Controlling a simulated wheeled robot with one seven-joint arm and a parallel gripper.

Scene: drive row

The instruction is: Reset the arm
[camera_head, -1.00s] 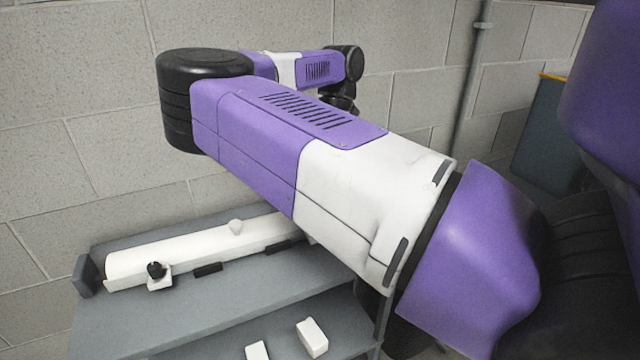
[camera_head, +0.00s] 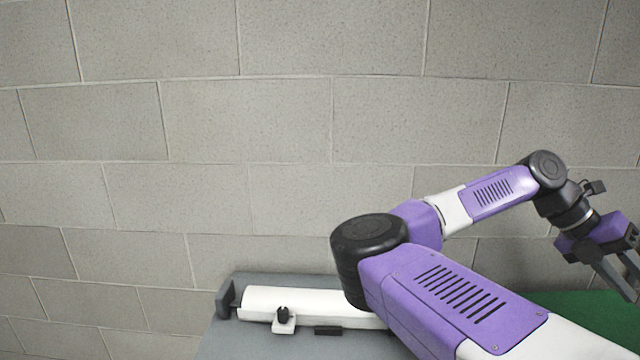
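My arm, purple, white and black, reaches in from the lower right and bends at a black elbow joint in the middle of the head view. My gripper (camera_head: 622,272) is at the right edge, in front of the wall and above a green surface (camera_head: 590,312). Its grey fingers point down and to the right, with a gap between them. I see nothing between them, though the picture edge cuts off part of the gripper.
A grey bench (camera_head: 235,345) stands against the block wall (camera_head: 250,120) at the lower middle. A long white cylindrical unit (camera_head: 290,301) with a black knob (camera_head: 283,313) lies on it, partly hidden behind my elbow. The space on the left is clear.

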